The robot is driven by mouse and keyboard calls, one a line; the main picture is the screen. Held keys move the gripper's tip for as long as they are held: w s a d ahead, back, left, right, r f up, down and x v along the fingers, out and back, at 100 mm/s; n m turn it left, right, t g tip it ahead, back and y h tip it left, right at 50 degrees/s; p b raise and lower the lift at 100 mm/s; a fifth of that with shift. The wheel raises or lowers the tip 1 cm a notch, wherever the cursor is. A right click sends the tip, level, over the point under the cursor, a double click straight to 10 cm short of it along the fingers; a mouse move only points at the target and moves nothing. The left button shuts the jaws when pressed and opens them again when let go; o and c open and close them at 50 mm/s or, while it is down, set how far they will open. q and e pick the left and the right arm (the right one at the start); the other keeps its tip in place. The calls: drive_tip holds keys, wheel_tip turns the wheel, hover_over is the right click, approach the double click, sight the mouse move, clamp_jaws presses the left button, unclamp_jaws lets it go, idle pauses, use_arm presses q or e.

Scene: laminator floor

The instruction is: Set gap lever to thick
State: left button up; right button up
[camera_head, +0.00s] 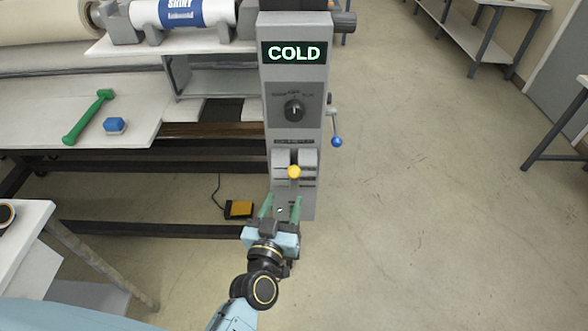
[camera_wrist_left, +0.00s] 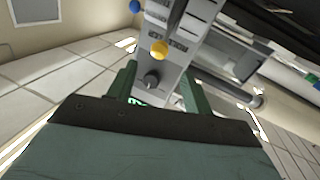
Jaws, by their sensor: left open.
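A lever with a yellow ball knob (camera_head: 294,172) stands out from a slotted plate on the front of the grey control column (camera_head: 296,135). Small marks line the plate, too small to read. The yellow knob also shows in the left wrist view (camera_wrist_left: 158,48). In the head view my left gripper (camera_head: 281,201) is just below the knob, with its two green fingers apart and pointing up toward the column. Nothing is between the fingers, and they appear apart from the knob. The left wrist view shows the open fingers (camera_wrist_left: 158,80) too. My right gripper is not in view.
A black dial (camera_head: 294,110) and a lit display reading COLD (camera_head: 295,53) are above the lever. A blue-knobbed crank (camera_head: 337,141) sticks out at the column's right. A green tool (camera_head: 88,117) and blue block (camera_head: 115,125) lie on the left table. Floor at right is clear.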

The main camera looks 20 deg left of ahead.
sight(292, 177)
use_arm(q)
drive_tip(key=w, duration=1)
drive_tip(key=shift+w+a, duration=0.2)
drive_tip(key=shift+w, duration=0.05)
drive_tip(key=shift+c, duration=0.3)
clamp_jaws()
